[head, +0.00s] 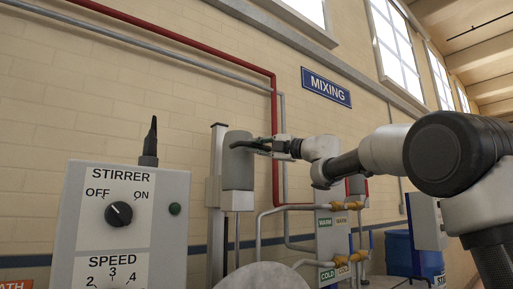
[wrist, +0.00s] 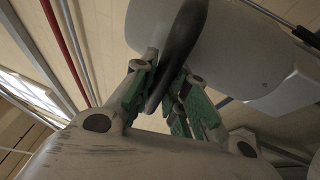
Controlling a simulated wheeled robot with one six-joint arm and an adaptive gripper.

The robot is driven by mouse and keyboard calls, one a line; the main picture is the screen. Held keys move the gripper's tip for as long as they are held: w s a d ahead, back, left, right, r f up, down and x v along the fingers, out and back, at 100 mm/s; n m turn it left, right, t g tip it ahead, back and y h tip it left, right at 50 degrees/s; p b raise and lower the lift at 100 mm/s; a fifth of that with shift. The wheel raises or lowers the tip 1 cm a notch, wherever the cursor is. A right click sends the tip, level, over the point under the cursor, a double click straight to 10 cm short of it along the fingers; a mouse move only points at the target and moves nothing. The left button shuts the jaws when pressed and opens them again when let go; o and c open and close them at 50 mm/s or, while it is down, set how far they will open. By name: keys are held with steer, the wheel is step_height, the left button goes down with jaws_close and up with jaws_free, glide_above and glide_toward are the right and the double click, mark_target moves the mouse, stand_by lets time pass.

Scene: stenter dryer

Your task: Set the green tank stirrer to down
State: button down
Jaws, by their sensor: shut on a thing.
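A dark handle (wrist: 181,38) sticks out from the housing. My gripper (head: 262,146) reaches it from the right, near the housing's upper part. In the wrist view my gripper's green-padded fingers (wrist: 162,98) are closed around the handle, one on each side. No green shows on the stirrer.
A control box (head: 120,235) marked STIRRER and SPEED stands at front left, with a black OFF/ON knob (head: 118,214). A pale rounded top (head: 262,276) is below the stirrer. Pipes and a warm/cold valve panel (head: 331,245) are at right, near a blue bin (head: 405,255).

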step_height(320, 180, down, 31)
steer(key=shift+r, duration=0.15)
stand_by(0.3)
steer(key=c, duration=1.4)
jaws_free()
steer(key=shift+d, duration=0.1)
steer(key=shift+s+d, duration=0.2)
steer(key=shift+d, duration=0.1)
steer(key=v, duration=1.1)
